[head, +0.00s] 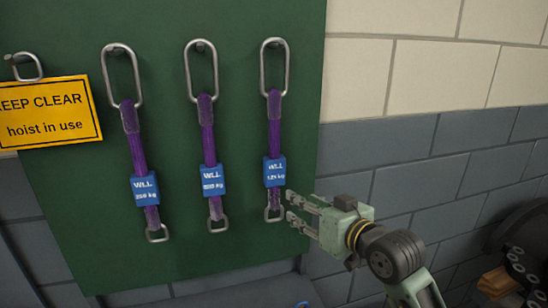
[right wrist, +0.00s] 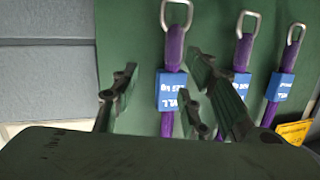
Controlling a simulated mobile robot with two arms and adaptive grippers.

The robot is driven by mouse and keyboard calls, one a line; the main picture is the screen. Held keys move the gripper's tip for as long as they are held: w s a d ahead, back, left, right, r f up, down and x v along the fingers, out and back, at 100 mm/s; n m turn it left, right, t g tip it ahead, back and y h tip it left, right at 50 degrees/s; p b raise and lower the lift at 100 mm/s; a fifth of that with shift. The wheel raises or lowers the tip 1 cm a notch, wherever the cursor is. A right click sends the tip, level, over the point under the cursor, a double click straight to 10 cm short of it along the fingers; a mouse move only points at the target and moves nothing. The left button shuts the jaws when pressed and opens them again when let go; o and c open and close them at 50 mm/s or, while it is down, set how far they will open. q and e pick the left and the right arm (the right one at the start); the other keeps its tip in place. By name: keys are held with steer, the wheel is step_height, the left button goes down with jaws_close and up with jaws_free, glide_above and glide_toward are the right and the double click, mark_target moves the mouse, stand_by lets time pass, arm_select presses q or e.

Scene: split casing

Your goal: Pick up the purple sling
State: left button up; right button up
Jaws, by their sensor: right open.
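Three purple slings hang side by side on a green board: a left one (head: 138,152), a middle one (head: 207,135) and a right one (head: 275,135). Each has a long steel link on top, a blue WLL tag and a small steel link below. My right gripper (head: 291,207) is open, just right of the right sling's lower link (head: 274,213). In the right wrist view, the nearest sling (right wrist: 174,45) appears between the open fingers (right wrist: 163,75), upside down. I cannot tell its depth from the fingers. My left gripper is out of view.
A yellow "keep clear, hoist in use" sign (head: 50,112) hangs at the left, below an empty-looking hook (head: 24,66). A brick wall (head: 430,130) is right of the board. A dark coiled thing (head: 520,245) is at the lower right.

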mark_target(278, 143)
step_height(278, 143, up, 12)
steer(key=a+n+t+y, duration=0.1)
steer(key=a+n+y, duration=0.1)
steer(key=p+x, duration=0.1)
steer(key=x, duration=0.1)
steer(key=p+x, duration=0.1)
steer(key=x, duration=0.1)
steer(key=p+x, duration=0.1)
steer(key=x, duration=0.2)
steer(key=shift+w+r, duration=0.1)
steer(key=shift+r, duration=0.15)
steer(key=shift+w+a+f, duration=0.2)
steer(key=shift+w+a, duration=0.05)
steer(key=shift+w, duration=0.1)
steer(key=shift+c, duration=0.7)
jaws_close()
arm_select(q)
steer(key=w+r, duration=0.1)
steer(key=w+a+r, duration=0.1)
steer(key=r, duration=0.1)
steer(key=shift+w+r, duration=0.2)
arm_select(e)
steer(key=shift+r, duration=0.15)
